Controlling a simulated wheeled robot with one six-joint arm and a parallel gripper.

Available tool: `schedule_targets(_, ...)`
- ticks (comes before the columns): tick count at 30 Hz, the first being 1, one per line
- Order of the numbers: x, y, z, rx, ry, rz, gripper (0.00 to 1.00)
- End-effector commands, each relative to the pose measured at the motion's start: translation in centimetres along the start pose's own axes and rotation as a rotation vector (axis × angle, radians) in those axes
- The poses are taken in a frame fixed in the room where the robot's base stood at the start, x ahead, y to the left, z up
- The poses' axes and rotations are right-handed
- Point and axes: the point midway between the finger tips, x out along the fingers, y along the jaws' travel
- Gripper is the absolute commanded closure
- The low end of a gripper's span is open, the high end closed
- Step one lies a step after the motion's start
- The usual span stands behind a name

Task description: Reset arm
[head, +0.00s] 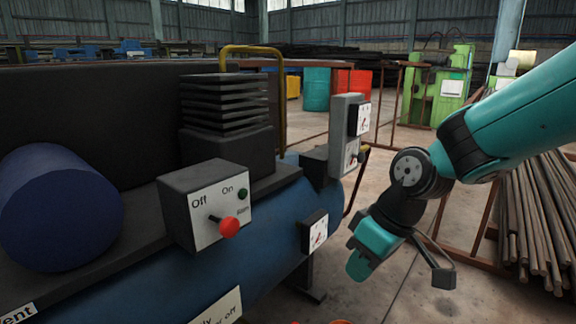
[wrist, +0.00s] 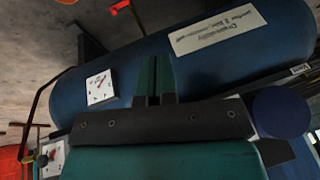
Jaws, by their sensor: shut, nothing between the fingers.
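My gripper (wrist: 154,62) is shut and empty in the wrist view, its two dark green fingers side by side. Behind the fingers in that view lies the blue tank (wrist: 215,75) with a white label and a square gauge (wrist: 100,87). In the head view my arm comes in from the right and bends down at the wrist, and my gripper (head: 364,264) hangs to the right of the tank (head: 160,284), beyond the lower gauge (head: 315,232). The finger gap is too small to make out there.
On the tank stand a grey control box (head: 205,208) marked Off and On with a red-knobbed lever (head: 228,228), a dark blue cylinder (head: 60,210) and a finned black block (head: 226,110). A rack of metal rods (head: 540,215) is at the right. Concrete floor lies between.

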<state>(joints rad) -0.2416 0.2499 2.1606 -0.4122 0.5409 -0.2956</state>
Motion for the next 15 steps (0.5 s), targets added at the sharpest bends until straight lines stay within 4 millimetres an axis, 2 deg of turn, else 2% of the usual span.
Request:
schedule_targets(1, -2.4, -2.0, 1.3, 0.021, 0.001, -0.002, 1.0)
schedule_targets(3, -4.3, -4.2, 3.3, 0.054, -0.009, -0.009, 1.0)
schedule_targets(6, -6.3, -6.8, 5.9, 0.094, -0.021, -0.017, 1.0)
schedule_targets(12, -8.7, -10.9, 10.7, 0.155, -0.041, -0.024, 1.0)
schedule_targets(14, -9.2, -11.9, 12.0, 0.173, -0.046, -0.025, 1.0)
schedule_targets(15, -10.2, -12.3, 12.1, 0.181, -0.05, -0.026, 1.0)
